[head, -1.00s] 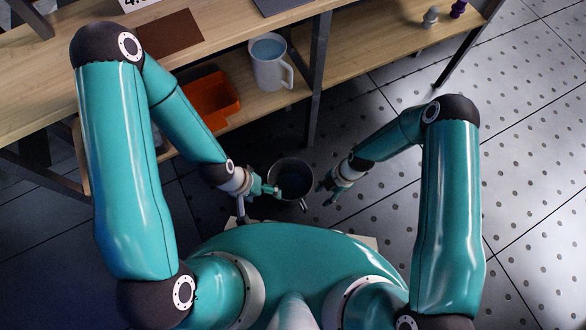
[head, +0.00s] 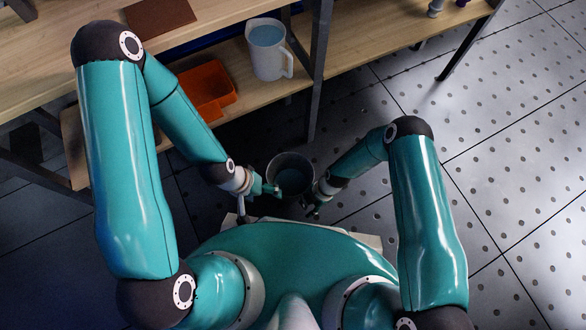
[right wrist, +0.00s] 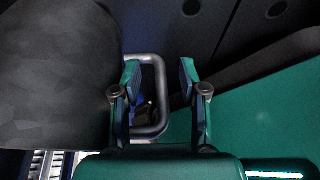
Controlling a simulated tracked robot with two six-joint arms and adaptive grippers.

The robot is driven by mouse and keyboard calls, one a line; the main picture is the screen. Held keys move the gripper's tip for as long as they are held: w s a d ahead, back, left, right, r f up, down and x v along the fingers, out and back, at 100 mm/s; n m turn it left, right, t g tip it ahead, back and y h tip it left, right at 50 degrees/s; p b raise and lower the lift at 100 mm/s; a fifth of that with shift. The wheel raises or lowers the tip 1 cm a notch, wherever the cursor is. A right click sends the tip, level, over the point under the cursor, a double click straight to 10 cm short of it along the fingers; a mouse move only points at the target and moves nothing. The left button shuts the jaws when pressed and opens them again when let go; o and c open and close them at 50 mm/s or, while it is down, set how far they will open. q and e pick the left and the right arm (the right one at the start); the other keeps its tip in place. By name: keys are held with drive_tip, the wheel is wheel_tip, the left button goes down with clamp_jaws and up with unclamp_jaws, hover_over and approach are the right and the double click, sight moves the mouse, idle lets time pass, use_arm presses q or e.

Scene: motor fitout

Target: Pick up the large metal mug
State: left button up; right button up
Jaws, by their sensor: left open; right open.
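The large metal mug (head: 293,170) is dark grey, open at the top, and sits between my two grippers in the head view. What supports it is hidden. My left gripper (head: 269,188) is open at the mug's left rim; whether it touches is unclear. My right gripper (head: 314,207) is open at the mug's lower right. In the right wrist view, the mug's dark body (right wrist: 55,75) fills the left side. Its grey loop handle (right wrist: 160,92) shows between the open fingers of my right gripper (right wrist: 160,80), the left finger overlapping the loop.
A wooden shelf unit stands at the top left. Its lower shelf (head: 375,52) holds a white pitcher (head: 267,62) and an orange bin (head: 205,92). A dark shelf leg (head: 317,90) stands just beyond the mug. Dotted floor (head: 500,110) at the right is clear.

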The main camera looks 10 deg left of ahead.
drive_tip(key=shift+f, duration=0.1)
clamp_jaws()
idle(0.7)
